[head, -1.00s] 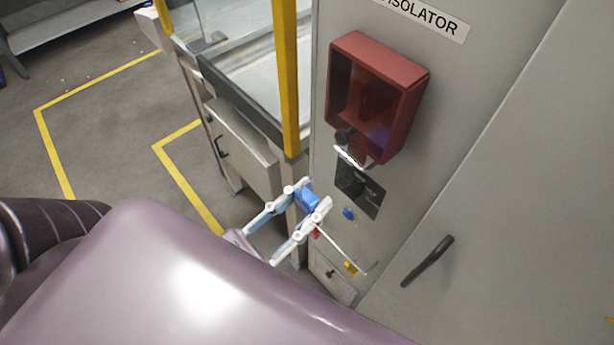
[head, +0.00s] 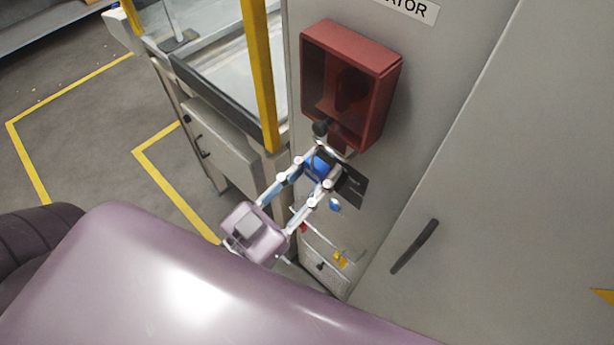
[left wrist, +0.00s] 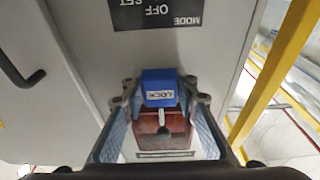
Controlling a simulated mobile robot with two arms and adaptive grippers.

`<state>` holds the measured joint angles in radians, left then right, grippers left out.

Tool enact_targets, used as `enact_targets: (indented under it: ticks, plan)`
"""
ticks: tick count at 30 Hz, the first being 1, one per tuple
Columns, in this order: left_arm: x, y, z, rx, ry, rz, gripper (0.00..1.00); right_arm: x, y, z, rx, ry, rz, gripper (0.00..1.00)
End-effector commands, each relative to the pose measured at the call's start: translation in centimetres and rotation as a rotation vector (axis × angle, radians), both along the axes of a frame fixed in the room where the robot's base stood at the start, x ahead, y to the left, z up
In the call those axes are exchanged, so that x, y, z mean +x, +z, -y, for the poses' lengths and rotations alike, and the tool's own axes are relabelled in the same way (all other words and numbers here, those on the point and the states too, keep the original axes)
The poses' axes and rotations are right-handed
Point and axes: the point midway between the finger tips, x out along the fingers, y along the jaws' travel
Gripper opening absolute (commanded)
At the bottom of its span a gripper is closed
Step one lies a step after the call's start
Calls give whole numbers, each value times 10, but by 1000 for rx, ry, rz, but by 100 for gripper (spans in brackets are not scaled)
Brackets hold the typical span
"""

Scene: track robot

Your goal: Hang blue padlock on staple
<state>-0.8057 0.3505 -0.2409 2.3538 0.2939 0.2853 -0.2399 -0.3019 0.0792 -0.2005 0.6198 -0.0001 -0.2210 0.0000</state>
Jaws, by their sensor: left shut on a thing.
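My left gripper (head: 321,172) is shut on the blue padlock (head: 318,164), just in front of the grey cabinet. In the left wrist view, the padlock (left wrist: 159,82) sits between the fingertips with its "LOCK" label showing. A pale metal piece (head: 333,150), probably the staple, shows under the red box, close to the padlock. I cannot tell whether the padlock touches it, and the shackle is not clearly seen. My right gripper is not in view.
A red open-fronted box (head: 370,70) juts from the cabinet (head: 440,110) above the gripper. A dark label plate (head: 351,188) is beside the fingers. A yellow tag (head: 340,259) and a small blue item (head: 335,205) are lower. A yellow post (head: 262,80) stands left.

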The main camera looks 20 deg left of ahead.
Motion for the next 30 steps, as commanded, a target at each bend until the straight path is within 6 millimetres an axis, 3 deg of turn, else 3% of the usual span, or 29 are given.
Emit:
enact_targets:
  ticks: [11, 18, 30]
  plan:
    - [28, -1, 10, 0, 0, 2, 2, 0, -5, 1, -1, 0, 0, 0]
    - [26, -14, 10, 0, 0, 0, 2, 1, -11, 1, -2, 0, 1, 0]
    - [26, -16, 10, 0, 0, 1, 2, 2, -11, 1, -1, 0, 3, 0]
